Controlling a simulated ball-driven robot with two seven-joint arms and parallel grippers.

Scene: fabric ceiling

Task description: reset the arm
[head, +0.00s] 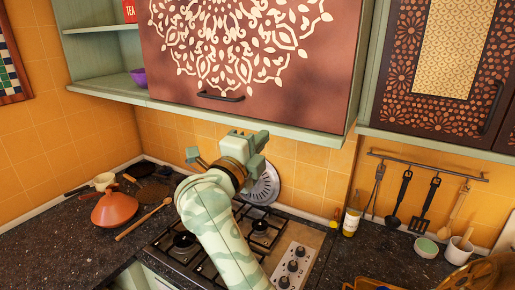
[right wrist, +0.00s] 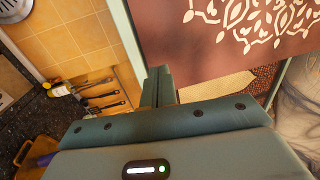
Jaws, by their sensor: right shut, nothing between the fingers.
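My right arm (head: 215,215) reaches up from the bottom middle of the head view, over the stove. My right gripper (head: 250,142) is at its end, just in front of the lower edge of the wall cabinet with the patterned door (head: 235,45). In the right wrist view my right gripper (right wrist: 158,84) shows its two fingers together with nothing between them. The fingers point toward the brown patterned cabinet door (right wrist: 235,40). My left gripper is not in view.
A gas hob (head: 185,245) lies under my arm. An orange tagine (head: 115,208) and a wooden spoon (head: 145,220) are on the counter at left. A bottle (head: 352,215), hanging utensils (head: 422,203) and small bowls (head: 426,248) are at right. An open shelf holds a purple bowl (head: 138,78).

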